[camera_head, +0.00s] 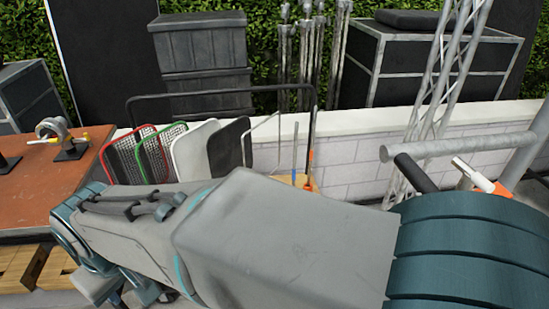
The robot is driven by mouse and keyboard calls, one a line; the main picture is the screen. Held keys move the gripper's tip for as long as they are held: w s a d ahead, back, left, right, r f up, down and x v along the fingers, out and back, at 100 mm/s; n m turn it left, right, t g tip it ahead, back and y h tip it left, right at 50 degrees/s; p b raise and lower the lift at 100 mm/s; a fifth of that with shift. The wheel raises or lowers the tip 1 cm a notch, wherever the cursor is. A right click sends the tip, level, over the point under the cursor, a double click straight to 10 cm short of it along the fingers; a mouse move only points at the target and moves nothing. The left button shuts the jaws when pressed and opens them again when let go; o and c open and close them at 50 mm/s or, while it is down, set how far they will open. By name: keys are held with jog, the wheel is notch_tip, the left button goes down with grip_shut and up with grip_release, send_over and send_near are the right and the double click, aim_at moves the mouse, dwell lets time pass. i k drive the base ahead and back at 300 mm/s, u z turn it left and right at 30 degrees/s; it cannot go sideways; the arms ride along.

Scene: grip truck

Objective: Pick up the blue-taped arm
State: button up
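My own grey and teal arm fills the foreground and runs from the lower right to the lower left. Its far end drops out of the picture at the lower left, and I see no gripper fingers. I cannot make out an arm that clearly bears blue tape. A thin upright bluish-grey rod (294,150) stands at the right end of a rack of framed panels. Near it is an orange-marked piece (309,185). My arm hides whatever lies below and in front of them.
A rust-brown tabletop (45,190) at left carries a metal clamp-like fitting (52,128). Red-framed (118,155) and green-framed (150,160) panels stand in the rack. Behind is a low white wall (350,160). A lattice truss (440,90) and horizontal pipe (458,146) stand at right.

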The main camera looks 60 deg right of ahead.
aim_at(296, 125)
jog(key=z, duration=2.25)
jog(key=i, duration=1)
